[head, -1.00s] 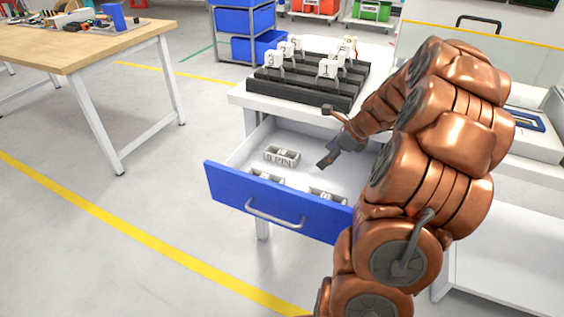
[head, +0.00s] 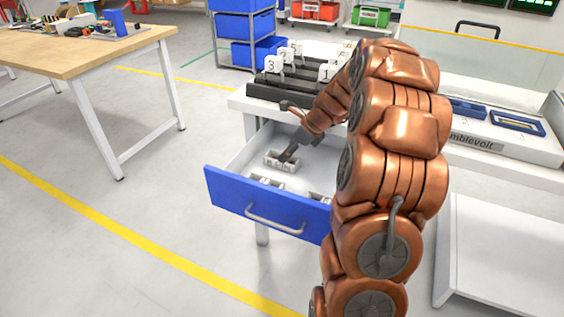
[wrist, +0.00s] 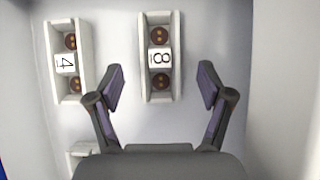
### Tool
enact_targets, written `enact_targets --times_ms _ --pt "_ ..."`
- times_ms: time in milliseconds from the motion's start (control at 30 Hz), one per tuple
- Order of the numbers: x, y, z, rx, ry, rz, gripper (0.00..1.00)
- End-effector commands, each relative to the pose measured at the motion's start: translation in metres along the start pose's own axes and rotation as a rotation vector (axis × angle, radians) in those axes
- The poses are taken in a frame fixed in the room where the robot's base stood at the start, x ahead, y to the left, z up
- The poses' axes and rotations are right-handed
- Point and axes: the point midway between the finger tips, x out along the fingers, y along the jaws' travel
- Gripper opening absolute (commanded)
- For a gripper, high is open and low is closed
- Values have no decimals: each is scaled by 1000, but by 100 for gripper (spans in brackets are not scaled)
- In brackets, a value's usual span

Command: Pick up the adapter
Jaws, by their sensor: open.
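One (wrist: 175,90) holds a part with brown round ends and a white label reading 8 (wrist: 160,60). The other (wrist: 53,88), to the left, holds a similar part labelled 4 (wrist: 66,63). I cannot tell which part is the adapter. My gripper (wrist: 161,75) is open and empty, its fingertips on either side of the 8 holder in the picture. In the head view my gripper (head: 288,154) is inside the drawer, over a holder (head: 271,163) and partly hiding it.
The blue-fronted drawer (head: 225,196) is pulled open, with more holders (head: 265,181) near its front, partly hidden by my arm. A black rack (head: 270,92) with numbered white parts stands on the bench above. A wooden table (head: 75,58) is at left, with clear floor between.

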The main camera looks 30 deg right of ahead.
Motion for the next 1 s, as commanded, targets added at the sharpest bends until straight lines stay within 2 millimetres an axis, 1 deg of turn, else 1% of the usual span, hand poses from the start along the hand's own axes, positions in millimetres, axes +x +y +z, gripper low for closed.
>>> enact_targets --times_ms 333,400,600,667,1000 --pt "42 1 -1 -2 1 1 79" --pt "46 0 -1 -2 1 1 79" --pt "46 0 0 -2 1 0 79" --pt "46 0 0 -2 1 0 74" --pt "46 0 0 -1 1 0 39"
